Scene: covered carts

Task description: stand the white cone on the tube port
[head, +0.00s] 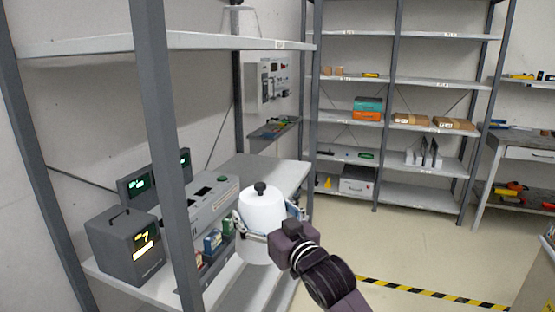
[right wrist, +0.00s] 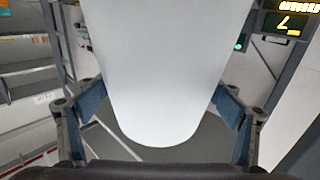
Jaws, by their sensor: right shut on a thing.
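The white cone (head: 262,208) looks like a rounded white body with a black knob on top. My right gripper (head: 268,228) is shut around it and holds it roughly upright in front of the left shelf. In the right wrist view, the white cone (right wrist: 160,70) fills the middle between the two blue-grey fingers of my right gripper (right wrist: 160,112). I cannot clearly make out the tube port. A grey machine (head: 212,205) with dark openings and a green button stands on the shelf just left of the cone. My left gripper is out of view.
Dark boxes with lit displays, one of them a display box (head: 125,247), stand on the left shelf. A grey upright post (head: 165,150) stands before the machine. Small boxes (head: 212,241) sit in front of it. Bare shelf top (head: 262,172) lies behind the cone.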

